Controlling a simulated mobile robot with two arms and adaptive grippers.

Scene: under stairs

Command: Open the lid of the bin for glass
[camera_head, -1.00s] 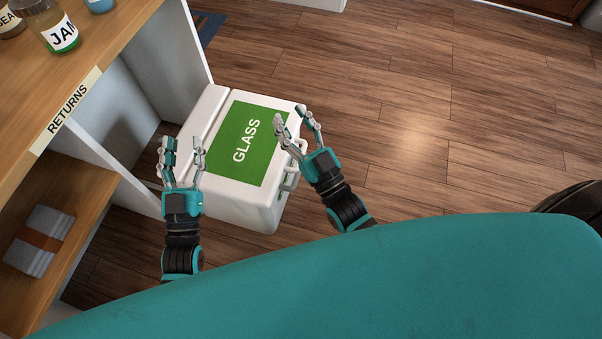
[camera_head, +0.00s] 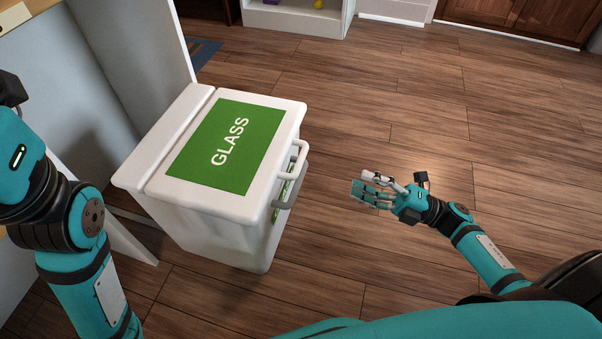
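The white glass bin (camera_head: 215,235) stands on the floor left of centre. Its lid (camera_head: 283,118) is shut and carries a green label reading GLASS (camera_head: 228,145). A white bar handle (camera_head: 297,160) sticks out at the lid's right edge, with a grey handle (camera_head: 292,190) just below it. My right gripper (camera_head: 358,184) is to the right of the handles, apart from them, pointing left towards the bin. Its fingers look spread, with nothing between them. My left arm shows at the left edge, but its gripper is out of view.
White shelving panels (camera_head: 135,60) stand close behind and left of the bin. A blue mat (camera_head: 203,52) lies beyond it. A white shelf unit (camera_head: 295,20) and a wooden door (camera_head: 545,15) are at the back. The wooden floor (camera_head: 400,100) on the right is clear.

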